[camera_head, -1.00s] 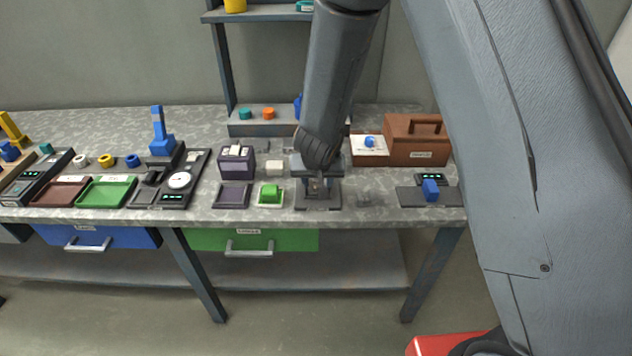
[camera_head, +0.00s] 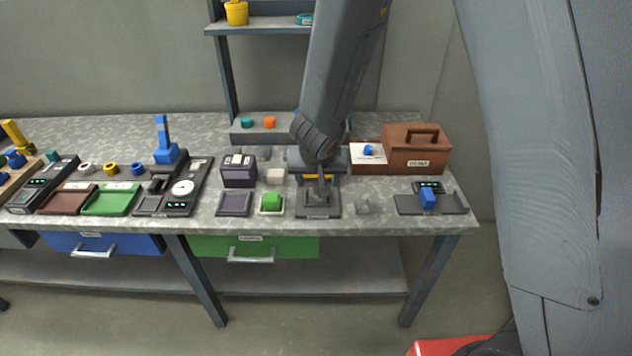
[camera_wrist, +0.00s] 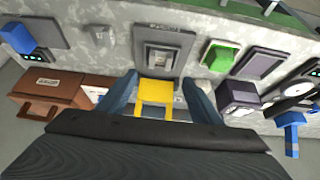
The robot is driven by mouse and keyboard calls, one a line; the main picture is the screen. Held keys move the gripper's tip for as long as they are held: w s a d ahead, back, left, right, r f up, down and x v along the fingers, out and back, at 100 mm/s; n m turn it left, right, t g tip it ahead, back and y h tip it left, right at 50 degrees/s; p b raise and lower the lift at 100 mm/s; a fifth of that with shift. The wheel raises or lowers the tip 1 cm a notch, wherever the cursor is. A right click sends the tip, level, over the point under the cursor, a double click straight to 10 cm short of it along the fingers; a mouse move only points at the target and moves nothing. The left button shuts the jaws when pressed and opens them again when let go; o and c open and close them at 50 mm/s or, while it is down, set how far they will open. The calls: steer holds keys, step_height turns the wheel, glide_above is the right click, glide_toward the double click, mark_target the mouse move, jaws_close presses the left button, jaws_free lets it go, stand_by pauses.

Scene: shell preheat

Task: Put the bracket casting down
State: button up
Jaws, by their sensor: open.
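A grey stepped piece, which looks like the bracket casting (camera_head: 320,192), sits on a dark square plate (camera_head: 304,212) near the table's front edge. In the wrist view the casting (camera_wrist: 157,54) lies on the plate (camera_wrist: 176,37), apart from my fingers. My gripper (camera_head: 320,180) is behind and above the plate. In the wrist view my gripper (camera_wrist: 160,84) shows two blue-grey fingers spread apart, with nothing held. A yellow piece (camera_wrist: 155,93) shows between the fingers; I cannot tell what it belongs to.
Left of the plate are a green block (camera_head: 271,201), a dark pad (camera_head: 233,205) and a dark purple box (camera_head: 239,173). To the right are a small grey piece (camera_head: 363,205), a brown case (camera_head: 415,152) and a blue block (camera_head: 428,198). A raised grey block (camera_head: 250,133) stands behind.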

steer(key=shift+p+v, duration=0.4)
steer(key=shift+v, duration=1.05)
steer(key=s+d+r+g, duration=0.2)
steer(key=s+d+r, duration=0.1)
steer(key=s+d, duration=0.5)
steer(key=s+d+r+g, duration=0.2)
steer(key=s+d+r, duration=0.2)
steer(key=s+d, duration=0.4)
steer(key=shift+s+d+r, duration=0.25)
steer(key=shift+s+d, duration=0.15)
steer(key=shift+d, duration=0.1)
steer(key=shift+g, duration=0.3)
step_height(320, 180, down, 5)
steer(key=b, duration=0.4)
steer(key=shift+c, duration=0.3)
